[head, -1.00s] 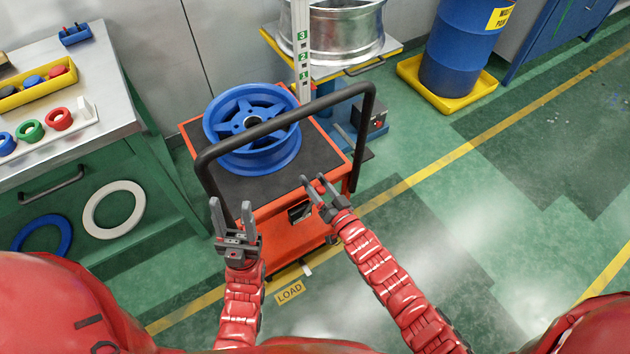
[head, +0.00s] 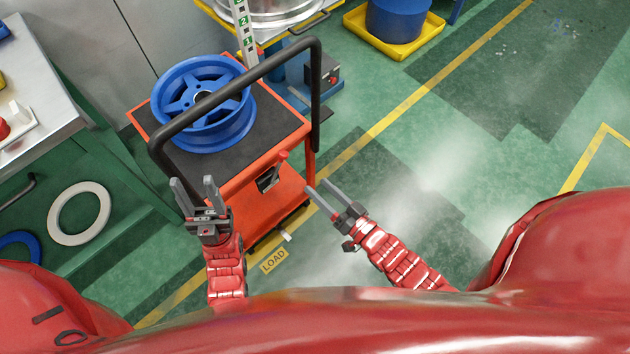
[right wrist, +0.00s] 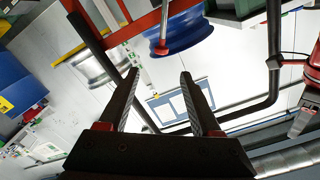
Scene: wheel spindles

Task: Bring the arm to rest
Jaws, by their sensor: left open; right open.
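My left gripper (head: 195,190) is open and empty, in front of the near left corner of an orange cart (head: 290,172). My right gripper (head: 318,188) is open and empty, near the cart's right front side, apart from it. In the right wrist view its two fingers (right wrist: 158,90) are spread with nothing between them. A blue wheel rim (head: 203,105) lies on the cart's dark top behind the black push handle (head: 235,82). The rim also shows in the right wrist view (right wrist: 180,30).
A workbench (head: 60,120) stands at the left with a white ring (head: 80,213) against its side. A blue drum (head: 398,18) stands in a yellow tray (head: 392,42) at the back. A LOAD label (head: 274,261) is on the floor. The floor at the right is clear.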

